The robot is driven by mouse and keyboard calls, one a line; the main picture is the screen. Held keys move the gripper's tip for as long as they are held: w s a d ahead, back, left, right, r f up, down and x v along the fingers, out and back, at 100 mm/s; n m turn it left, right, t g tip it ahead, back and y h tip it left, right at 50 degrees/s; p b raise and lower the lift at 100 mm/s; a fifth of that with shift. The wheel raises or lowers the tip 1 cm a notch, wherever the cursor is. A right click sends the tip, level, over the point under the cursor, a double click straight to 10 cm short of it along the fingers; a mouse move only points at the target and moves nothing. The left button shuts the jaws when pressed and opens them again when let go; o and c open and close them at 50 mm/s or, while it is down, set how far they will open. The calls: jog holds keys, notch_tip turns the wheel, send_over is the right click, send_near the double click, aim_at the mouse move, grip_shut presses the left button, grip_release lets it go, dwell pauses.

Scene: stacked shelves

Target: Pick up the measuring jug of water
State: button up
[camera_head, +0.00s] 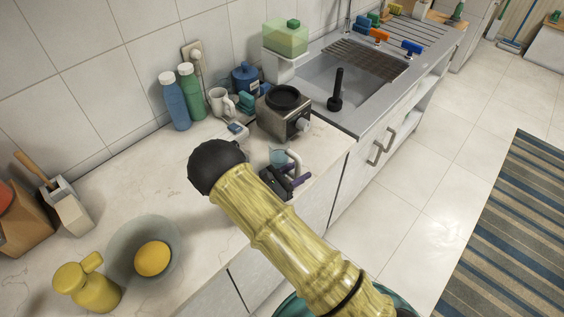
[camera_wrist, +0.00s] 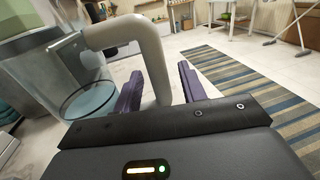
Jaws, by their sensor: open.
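The measuring jug of water (camera_head: 278,156) stands on the counter near its front edge, partly hidden by my gripper. In the wrist view the clear jug (camera_wrist: 88,92) is at the left, with water low inside and a thick grey handle (camera_wrist: 125,35) curving toward my fingers. My gripper (camera_head: 288,181) is beside the jug in the head view. In the wrist view its two purple fingers (camera_wrist: 159,88) are apart, with the lower part of the handle between them. I cannot tell whether either finger touches the handle.
A steel appliance with a black top (camera_head: 283,112) stands behind the jug. A mug (camera_head: 221,102) and two bottles (camera_head: 174,101) stand by the wall. A bowl with a yellow fruit (camera_head: 122,238) is at the lower left. The floor before the counter is clear.

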aim_at(298, 158)
jog(key=shift+c, duration=0.2)
grip_shut()
jog(key=shift+r, duration=0.15)
dwell(0.3)
jog(key=shift+r+b, duration=1)
jog(key=shift+r, duration=3.85)
